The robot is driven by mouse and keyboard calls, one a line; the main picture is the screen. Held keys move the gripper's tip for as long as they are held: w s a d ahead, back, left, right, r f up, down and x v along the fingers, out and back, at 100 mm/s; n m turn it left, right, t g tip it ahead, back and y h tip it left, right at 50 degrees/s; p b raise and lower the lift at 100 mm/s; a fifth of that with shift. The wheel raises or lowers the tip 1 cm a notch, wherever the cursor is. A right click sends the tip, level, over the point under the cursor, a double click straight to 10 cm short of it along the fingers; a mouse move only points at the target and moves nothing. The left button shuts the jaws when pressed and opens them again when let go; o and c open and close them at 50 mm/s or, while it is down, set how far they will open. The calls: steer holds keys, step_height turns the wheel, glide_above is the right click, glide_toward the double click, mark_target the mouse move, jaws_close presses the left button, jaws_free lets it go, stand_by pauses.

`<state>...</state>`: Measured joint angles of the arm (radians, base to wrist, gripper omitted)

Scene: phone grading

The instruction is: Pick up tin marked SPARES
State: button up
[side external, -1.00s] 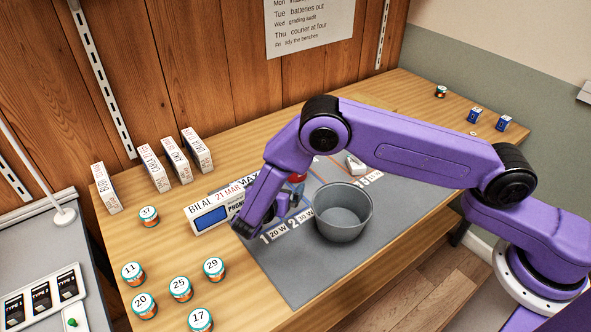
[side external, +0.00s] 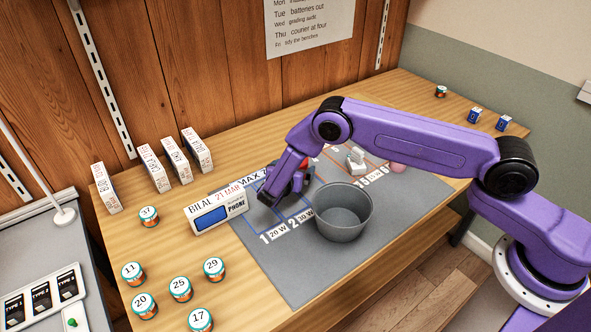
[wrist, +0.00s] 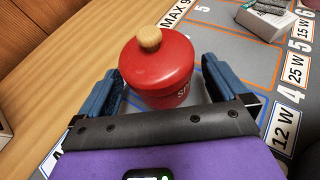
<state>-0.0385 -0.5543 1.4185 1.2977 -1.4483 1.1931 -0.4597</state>
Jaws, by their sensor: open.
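The red tin (wrist: 158,68) with a round wooden knob on its lid stands upright on the grey mat in the wrist view. White lettering on its side begins with S, and the rest is hidden. My gripper (wrist: 165,95) is open, with one blue finger on each side of the tin. I cannot tell whether either finger touches it. In the side view my gripper (side external: 283,196) is low over the mat's left part, and only a bit of the red tin (side external: 305,164) shows behind it.
A grey bucket (side external: 343,212) stands close to the right of my gripper. A white phone box (side external: 217,211) marked BILAL lies to the left. Numbered jars (side external: 180,289) stand at the front left. A white object (side external: 356,158) sits farther back on the mat (side external: 290,275).

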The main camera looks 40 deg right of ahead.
steer(key=shift+x, duration=1.25)
steer(key=c, duration=1)
steer(key=shift+r, duration=0.1)
steer(key=shift+c, duration=0.2)
steer(key=shift+r, duration=0.1)
